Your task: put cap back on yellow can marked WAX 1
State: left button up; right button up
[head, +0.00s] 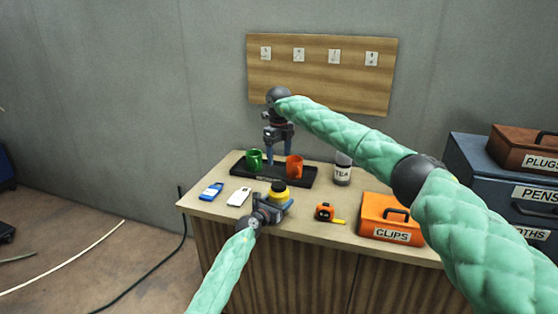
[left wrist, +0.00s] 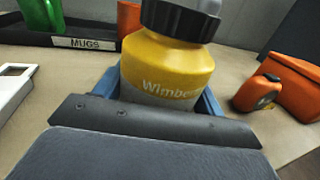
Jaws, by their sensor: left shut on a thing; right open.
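The yellow can (head: 280,194) stands near the front of the bench, its dark top (head: 278,184) visible in the head view. In the left wrist view the can (left wrist: 165,62) shows lettering starting "Wimber"; no "WAX 1" is readable. A black collar or cap (left wrist: 178,20) is on its neck, cut by the frame edge; I cannot tell which it is. My left gripper (head: 277,205) is shut on the can's body, blue fingers either side. My right gripper (head: 278,155) is open, pointing down over the mug tray, between the two mugs. No separate cap is identifiable.
The black mug tray (head: 262,179) holds a green mug (head: 254,158) and an orange mug (head: 294,165). A TEA jar (head: 342,172), tape measure (head: 324,212) and orange CLIPS box (head: 386,219) are to the right. A blue device (head: 211,191) and white device (head: 239,196) lie left.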

pick_arm(q)
jog(key=o, duration=1.9)
jog(key=shift+o, duration=0.2)
jog(key=shift+v, duration=3.9)
jog(key=shift+f, duration=0.1)
